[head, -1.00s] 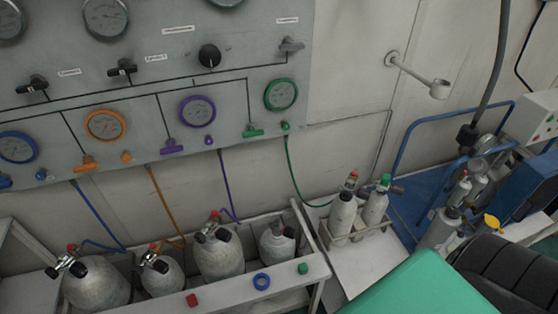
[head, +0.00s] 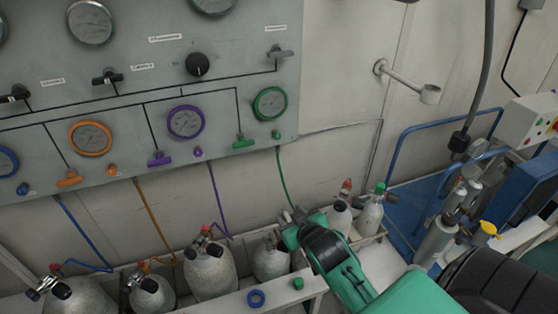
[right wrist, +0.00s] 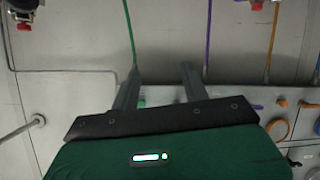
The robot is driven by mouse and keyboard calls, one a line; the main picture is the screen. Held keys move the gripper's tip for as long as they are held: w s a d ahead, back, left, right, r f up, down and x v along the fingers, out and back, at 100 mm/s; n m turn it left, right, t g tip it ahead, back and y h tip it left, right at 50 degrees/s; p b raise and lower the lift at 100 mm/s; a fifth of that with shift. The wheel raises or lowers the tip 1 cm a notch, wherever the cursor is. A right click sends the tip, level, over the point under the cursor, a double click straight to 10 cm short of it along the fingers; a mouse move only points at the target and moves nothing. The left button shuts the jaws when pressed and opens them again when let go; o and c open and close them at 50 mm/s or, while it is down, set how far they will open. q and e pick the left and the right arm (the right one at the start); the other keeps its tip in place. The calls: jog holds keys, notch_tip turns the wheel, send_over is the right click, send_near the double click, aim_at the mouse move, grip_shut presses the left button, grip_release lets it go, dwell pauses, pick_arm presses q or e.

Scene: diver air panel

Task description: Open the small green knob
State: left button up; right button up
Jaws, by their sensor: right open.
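The small green knob (head: 276,134) sits at the lower right edge of the grey panel (head: 225,90), just below the green-rimmed gauge (head: 270,103). A wider green lever handle (head: 243,143) is to its left. My right gripper (head: 292,216) is below the knob in the head view, apart from it, in front of the wall near the green hose (head: 283,180). In the right wrist view its two fingers (right wrist: 158,85) are spread and empty. A small green piece (right wrist: 141,103) shows between them, partly hidden by the gripper body. My left gripper is not in view.
Grey cylinders (head: 209,270) stand in a rack below the panel. Two more cylinders (head: 369,214) stand behind my right arm. The wall between panel and rack is clear except for hoses.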

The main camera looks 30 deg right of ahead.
aim_at(278, 138)
jog(key=w+d+r+t+h, duration=0.2)
jog(key=w+d+r+t, duration=0.35)
jog(key=r, duration=0.55)
jog(key=shift+m+g, duration=0.3)
jog(key=shift+g, duration=0.15)
jog(key=p+x, duration=0.3)
jog(key=x, duration=0.9)
jog(key=shift+w+f+p, duration=0.15)
jog(key=shift+w+p, duration=0.15)
jog(key=shift+w, duration=0.1)
jog(key=shift+w+d+f, duration=0.15)
jog(key=shift+w+d, duration=0.05)
jog(key=shift+w, duration=0.5)
jog(key=c, duration=1)
